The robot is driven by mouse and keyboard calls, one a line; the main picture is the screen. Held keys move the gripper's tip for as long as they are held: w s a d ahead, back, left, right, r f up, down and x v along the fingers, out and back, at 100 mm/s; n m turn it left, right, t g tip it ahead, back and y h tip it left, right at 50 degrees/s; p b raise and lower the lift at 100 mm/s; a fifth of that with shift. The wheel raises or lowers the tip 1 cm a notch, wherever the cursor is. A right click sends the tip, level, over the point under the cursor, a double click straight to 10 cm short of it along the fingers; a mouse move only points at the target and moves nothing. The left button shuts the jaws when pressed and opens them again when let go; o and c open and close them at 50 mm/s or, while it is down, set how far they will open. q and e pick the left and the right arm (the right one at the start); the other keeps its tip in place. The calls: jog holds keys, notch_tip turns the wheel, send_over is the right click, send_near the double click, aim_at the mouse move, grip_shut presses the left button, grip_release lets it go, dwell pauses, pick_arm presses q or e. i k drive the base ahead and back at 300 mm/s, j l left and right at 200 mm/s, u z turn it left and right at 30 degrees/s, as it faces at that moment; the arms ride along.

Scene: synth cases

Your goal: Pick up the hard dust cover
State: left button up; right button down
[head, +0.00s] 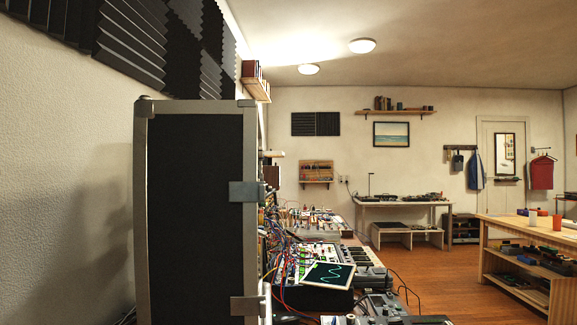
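I cannot make out the hard dust cover for certain in the head view. A flat dark panel (403,226) lies on a low wooden unit under the far table, but it is too small to tell what it is. Dark flat gear (388,197) sits on that far table (362,203). Neither of my grippers shows in this view.
A tall black case (195,215) with metal edges stands close on the left and hides what is behind it. A bench of cabled synth gear (330,275) runs beside it. A wooden shelf unit (530,232) stands at right. The wooden floor (440,280) between is clear.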

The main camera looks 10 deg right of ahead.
aim_at(270, 153)
jog(key=l+z, duration=0.25)
jog(key=z, duration=0.2)
jog(key=l+z, duration=0.25)
jog(key=z, duration=0.15)
jog(key=l+z, duration=0.25)
jog(key=z, duration=0.2)
jog(key=i+l+z, duration=0.35)
jog(key=l, duration=0.4)
jog(key=i+l+z, duration=0.3)
jog(key=i+l, duration=0.3)
jog(key=i+l+u, duration=0.1)
jog(key=i+u, duration=0.25)
jog(key=i+l+u, duration=0.2)
jog(key=i+u, duration=0.15)
jog(key=i, duration=0.2)
jog(key=i+j+u, duration=0.15)
jog(key=i+u, duration=0.3)
jog(key=i, duration=0.25)
jog(key=i+u, duration=0.45)
jog(key=i, duration=3.8)
jog(key=i+u, duration=0.1)
jog(key=i, duration=1.65)
jog(key=i+l, duration=0.2)
jog(key=i, duration=1.55)
jog(key=i+u, duration=0.9)
jog(key=i+l+u, duration=0.4)
jog(key=k+j, duration=0.05)
jog(key=j, duration=0.05)
